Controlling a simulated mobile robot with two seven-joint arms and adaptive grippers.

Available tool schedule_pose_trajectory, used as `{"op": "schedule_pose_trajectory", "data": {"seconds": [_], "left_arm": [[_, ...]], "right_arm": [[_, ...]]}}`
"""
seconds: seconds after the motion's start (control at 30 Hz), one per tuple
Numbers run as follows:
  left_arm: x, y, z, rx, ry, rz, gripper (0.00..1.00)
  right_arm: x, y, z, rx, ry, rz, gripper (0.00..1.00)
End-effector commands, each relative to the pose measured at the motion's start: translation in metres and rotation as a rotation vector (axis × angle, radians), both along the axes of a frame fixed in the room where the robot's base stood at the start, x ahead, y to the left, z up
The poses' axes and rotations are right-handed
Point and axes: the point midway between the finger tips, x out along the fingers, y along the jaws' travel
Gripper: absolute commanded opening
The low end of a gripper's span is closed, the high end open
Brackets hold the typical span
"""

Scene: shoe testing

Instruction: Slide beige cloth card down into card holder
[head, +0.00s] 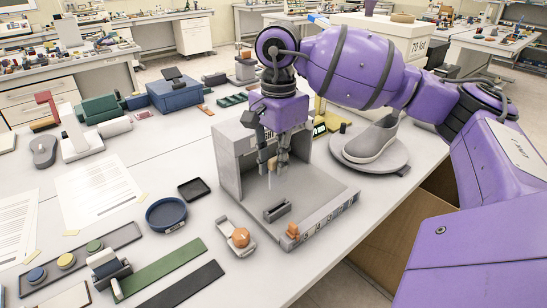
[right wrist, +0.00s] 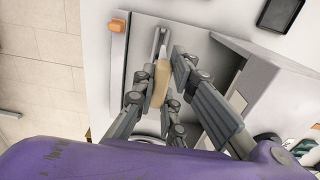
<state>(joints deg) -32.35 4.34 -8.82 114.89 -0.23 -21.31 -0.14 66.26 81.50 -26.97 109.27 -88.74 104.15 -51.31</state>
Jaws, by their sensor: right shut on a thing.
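My right gripper (head: 277,163) hangs above the base plate of a grey open-sided station. It is shut on the beige cloth card (head: 271,164), which is mostly hidden by the fingers. In the right wrist view the beige cloth card (right wrist: 160,82) is between the fingers (right wrist: 163,70). The card holder (head: 277,212) is a small grey slotted block on the station's plate. In the head view it lies below and apart from the card. In the right wrist view the card holder (right wrist: 158,45) shows just beyond the card, partly overlapped. My left gripper is not in view.
The grey station (head: 232,168) has a back wall and a side wall around the gripper. An orange block (head: 293,231) sits at its front edge. A grey shoe (head: 373,140) stands on a round plate to the right. A blue dish (head: 166,214) and swatches lie left.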

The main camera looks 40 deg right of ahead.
Motion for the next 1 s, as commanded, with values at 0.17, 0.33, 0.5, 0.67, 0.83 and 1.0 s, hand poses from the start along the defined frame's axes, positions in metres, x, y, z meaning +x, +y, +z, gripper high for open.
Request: {"op": "schedule_pose_trajectory", "data": {"seconds": [0.17,0.33,0.5,0.67,0.83,1.0], "left_arm": [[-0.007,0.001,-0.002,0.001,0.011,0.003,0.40],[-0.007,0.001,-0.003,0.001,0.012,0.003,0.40],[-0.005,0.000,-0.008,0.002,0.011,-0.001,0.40],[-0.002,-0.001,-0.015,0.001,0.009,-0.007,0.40],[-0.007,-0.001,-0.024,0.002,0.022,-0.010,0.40],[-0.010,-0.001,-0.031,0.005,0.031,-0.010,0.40]], "right_arm": [[0.000,0.000,0.000,0.000,-0.001,0.002,0.00],[0.000,0.001,-0.003,0.000,-0.003,0.003,0.00],[-0.001,0.001,-0.014,-0.001,0.000,0.004,0.00],[0.000,0.001,-0.029,-0.001,0.000,0.004,0.00],[0.000,0.001,-0.046,-0.002,0.000,0.004,0.00],[0.000,0.001,-0.057,-0.001,-0.002,0.004,0.00]]}}
